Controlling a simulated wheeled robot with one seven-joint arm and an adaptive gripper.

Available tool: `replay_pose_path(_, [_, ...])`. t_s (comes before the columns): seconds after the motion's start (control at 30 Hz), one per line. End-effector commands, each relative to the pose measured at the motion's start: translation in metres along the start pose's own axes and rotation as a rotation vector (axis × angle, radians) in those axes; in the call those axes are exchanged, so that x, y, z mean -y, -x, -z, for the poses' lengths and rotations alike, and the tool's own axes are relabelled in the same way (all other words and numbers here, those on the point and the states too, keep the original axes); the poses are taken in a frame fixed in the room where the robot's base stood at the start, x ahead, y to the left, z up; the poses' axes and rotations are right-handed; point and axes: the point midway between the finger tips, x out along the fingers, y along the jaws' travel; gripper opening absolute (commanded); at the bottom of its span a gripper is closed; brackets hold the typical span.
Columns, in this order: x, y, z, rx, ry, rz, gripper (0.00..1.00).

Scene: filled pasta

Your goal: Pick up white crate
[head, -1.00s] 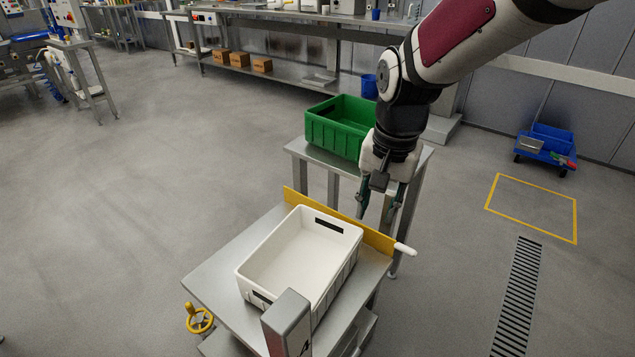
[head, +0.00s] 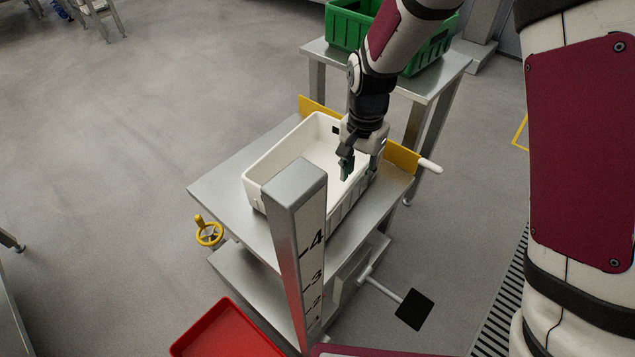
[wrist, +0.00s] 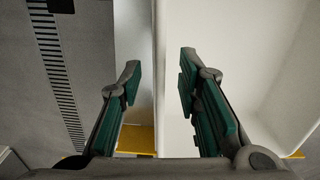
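The white crate (head: 290,147) sits upright on a grey metal table; its front part is hidden behind a grey post. My gripper (head: 359,172) points down at the crate's right side. In the wrist view the two green-padded fingers of my gripper (wrist: 158,84) are apart. The rim of the crate wall (wrist: 157,50) runs between them, with a gap on both sides. One finger is over the inside of the crate, the other outside it. The part of the crate interior in view is empty.
The metal table (head: 222,184) has a yellow board (head: 402,159) with a white handle at its back edge. A green crate (head: 345,27) stands on another table behind. The grey post (head: 297,220) and a red tray (head: 226,333) are in front. Open floor lies left.

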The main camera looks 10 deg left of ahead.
Motion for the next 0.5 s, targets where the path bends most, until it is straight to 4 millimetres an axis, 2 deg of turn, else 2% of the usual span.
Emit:
replay_pose_path(0.27, [0.0,-0.017,0.0,0.001,0.0,-0.001,0.31])
replay_pose_path(0.5, [0.0,-0.05,-0.001,0.001,-0.001,-0.001,0.31])
